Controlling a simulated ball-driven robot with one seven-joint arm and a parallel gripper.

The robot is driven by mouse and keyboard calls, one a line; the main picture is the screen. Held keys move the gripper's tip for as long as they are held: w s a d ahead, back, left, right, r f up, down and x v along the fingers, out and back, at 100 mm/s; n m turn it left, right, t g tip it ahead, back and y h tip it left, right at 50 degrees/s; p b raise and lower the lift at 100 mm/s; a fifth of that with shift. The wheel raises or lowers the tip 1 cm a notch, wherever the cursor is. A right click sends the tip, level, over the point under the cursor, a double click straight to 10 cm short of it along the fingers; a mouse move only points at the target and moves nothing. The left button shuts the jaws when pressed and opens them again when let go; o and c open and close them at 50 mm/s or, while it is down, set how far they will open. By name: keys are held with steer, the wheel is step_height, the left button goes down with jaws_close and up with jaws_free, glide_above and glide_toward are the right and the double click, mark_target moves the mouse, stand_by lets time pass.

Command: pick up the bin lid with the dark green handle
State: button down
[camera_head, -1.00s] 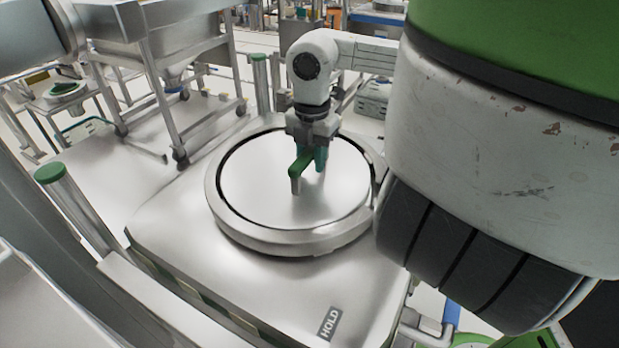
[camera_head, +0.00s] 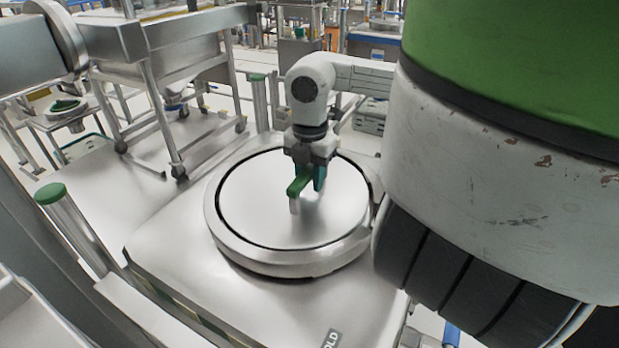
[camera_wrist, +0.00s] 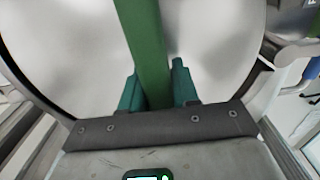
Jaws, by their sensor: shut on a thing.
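The bin lid (camera_head: 262,205) is a round silver disc set within a metal ring (camera_head: 300,262), with a dark gap around its edge. I cannot tell whether it is raised at all. Its dark green handle (camera_head: 297,188) stands up from the middle, with a pale leg at the near end. My gripper (camera_head: 309,176) is over the lid, pointing down, and shut on the handle. In the wrist view the handle (camera_wrist: 143,35) runs between my two teal fingers (camera_wrist: 157,92). The far end of the handle is hidden behind the gripper in the head view.
The ring sits on a broad metal deck (camera_head: 170,255) with a label at its front edge. Green-capped posts stand at left (camera_head: 65,215) and behind (camera_head: 260,100). A wheeled metal cart (camera_head: 180,95) stands at the back left.

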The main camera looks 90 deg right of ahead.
step_height(320, 180, up, 18)
steer(key=b, duration=0.2)
steer(key=shift+r+b, duration=0.2)
steer(key=shift+b, duration=0.15)
steer(key=shift+r, duration=0.15)
step_height(320, 180, up, 8)
steer(key=p, duration=0.4)
steer(key=shift+r, duration=0.15)
stand_by(1.4)
steer(key=shift+s, duration=0.1)
